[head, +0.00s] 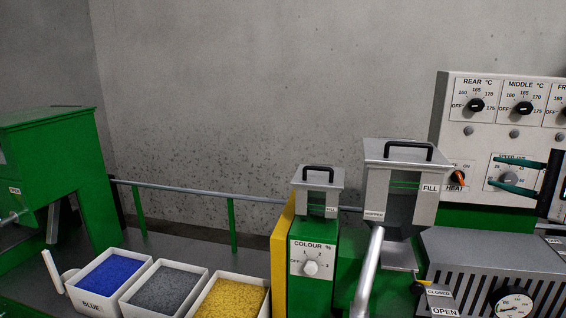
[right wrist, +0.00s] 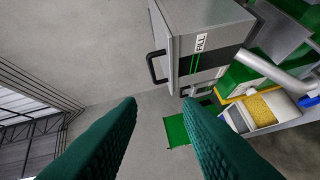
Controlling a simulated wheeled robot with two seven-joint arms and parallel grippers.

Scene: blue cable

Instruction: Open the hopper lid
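The hopper (head: 374,200) is a grey metal box with a dark window and a FILL label. Its grey lid (head: 378,151) lies flat and shut on top and carries a black bar handle (head: 408,145). In the right wrist view the handle (right wrist: 151,68) sticks out from the lid (right wrist: 160,32), just beyond the fingertips. My right gripper (head: 494,173) comes in from the right, in front of the control panel. Its two green fingers are apart with nothing between them, as the right wrist view (right wrist: 160,102) also shows. My left gripper is not in view.
A smaller lidded hopper (head: 318,178) with its own black handle stands left, above the green COLOUR % box (head: 312,240). The control panel (head: 483,135) with knobs rises behind at right. A slotted grey cover (head: 480,250) and a slanting silver tube (head: 367,272) are below.

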